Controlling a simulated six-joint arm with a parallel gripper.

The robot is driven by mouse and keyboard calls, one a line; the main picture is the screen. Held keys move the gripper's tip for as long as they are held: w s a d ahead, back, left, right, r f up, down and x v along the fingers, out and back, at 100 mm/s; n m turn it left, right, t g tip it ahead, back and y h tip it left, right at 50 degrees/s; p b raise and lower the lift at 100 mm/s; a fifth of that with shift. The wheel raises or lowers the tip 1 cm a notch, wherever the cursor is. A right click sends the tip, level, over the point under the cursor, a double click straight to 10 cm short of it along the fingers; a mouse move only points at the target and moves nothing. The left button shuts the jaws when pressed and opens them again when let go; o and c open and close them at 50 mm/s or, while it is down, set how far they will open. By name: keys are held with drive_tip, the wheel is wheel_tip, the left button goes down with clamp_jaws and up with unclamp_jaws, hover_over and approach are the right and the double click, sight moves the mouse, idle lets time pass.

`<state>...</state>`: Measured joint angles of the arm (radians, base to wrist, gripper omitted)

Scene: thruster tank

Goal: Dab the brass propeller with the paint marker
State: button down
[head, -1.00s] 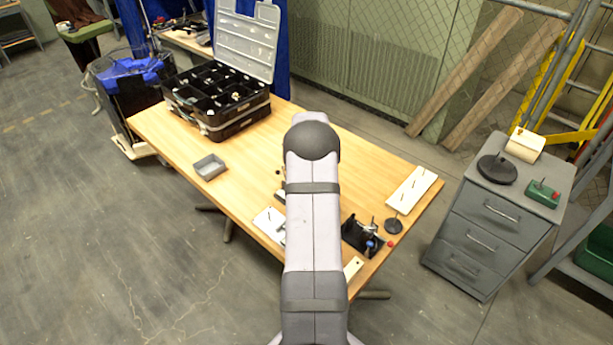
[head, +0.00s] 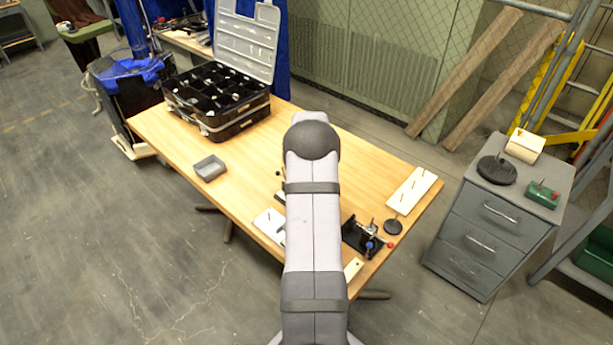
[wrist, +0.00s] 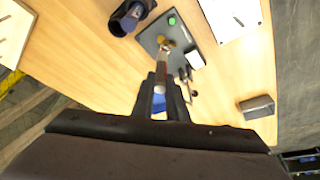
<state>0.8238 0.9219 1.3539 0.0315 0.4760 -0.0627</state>
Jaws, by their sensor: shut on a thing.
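In the wrist view my gripper (wrist: 166,97) is shut on the paint marker (wrist: 161,72), a pale slim barrel with blue between the fingers. The marker points away from me, over a dark board on the table. The brass propeller (wrist: 169,43) looks like the small golden part on that board, at the marker's far end. I cannot tell whether the tip touches it. In the head view my arm hides the gripper, the marker and the propeller.
A green button (wrist: 172,19) and a white block (wrist: 195,60) are close by on the board. A black holder with a blue part (head: 366,239), a pegged white board (head: 411,190) and a grey bin (head: 210,168) surround it. An open case (head: 218,100) stands at the back left.

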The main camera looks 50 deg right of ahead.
drive_tip(key=shift+r+p, duration=1.15)
drive_tip(key=shift+r, duration=1)
